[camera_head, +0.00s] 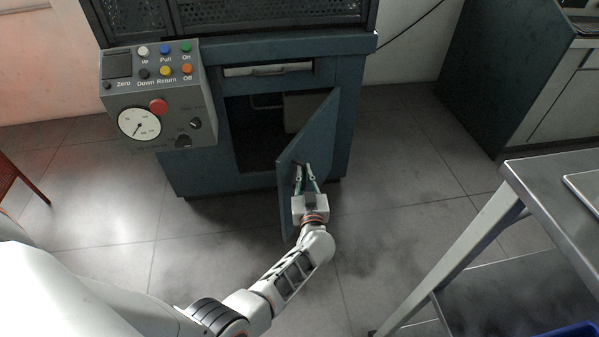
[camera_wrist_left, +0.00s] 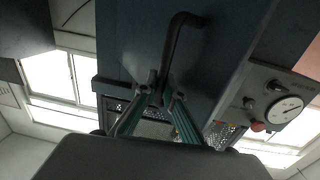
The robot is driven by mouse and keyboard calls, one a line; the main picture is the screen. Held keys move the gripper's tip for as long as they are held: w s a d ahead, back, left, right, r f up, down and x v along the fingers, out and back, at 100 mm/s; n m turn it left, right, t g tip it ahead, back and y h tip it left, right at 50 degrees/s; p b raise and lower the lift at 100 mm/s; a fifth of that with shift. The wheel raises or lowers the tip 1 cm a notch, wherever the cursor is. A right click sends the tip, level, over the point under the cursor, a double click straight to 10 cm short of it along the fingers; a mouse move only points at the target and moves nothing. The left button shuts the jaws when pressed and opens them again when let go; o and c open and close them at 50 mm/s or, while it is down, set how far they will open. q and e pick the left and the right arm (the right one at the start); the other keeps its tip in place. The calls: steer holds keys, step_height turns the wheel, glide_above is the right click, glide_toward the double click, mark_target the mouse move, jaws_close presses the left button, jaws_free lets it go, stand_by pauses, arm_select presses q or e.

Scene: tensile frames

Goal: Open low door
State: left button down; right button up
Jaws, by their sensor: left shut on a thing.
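The low door (camera_head: 325,135) is a dark blue-grey panel on the cabinet (camera_head: 205,168) under the machine. It stands swung well out from its opening, with its hinge edge at the right. My left gripper (camera_head: 306,172) is at the door's outer part, its fingers closed at the handle. In the left wrist view, the dark bent bar handle (camera_wrist_left: 176,40) runs between the fingertips of my left gripper (camera_wrist_left: 160,92), close to the door face (camera_wrist_left: 130,45). The gripper hides part of the handle in the head view. My right gripper is out of view.
The cabinet interior (camera_head: 258,130) shows dark through the opening, below a drawer (camera_head: 268,70). A control box (camera_head: 158,95) with buttons and a gauge juts out at the left. A metal table (camera_head: 540,190) stands at the right. Tiled floor between is clear.

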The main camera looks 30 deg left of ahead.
arm_select(q)
steer(key=shift+d+f, duration=0.15)
stand_by(0.3)
steer(key=c, duration=2.2)
jaws_free()
steer(key=shift+o, duration=0.2)
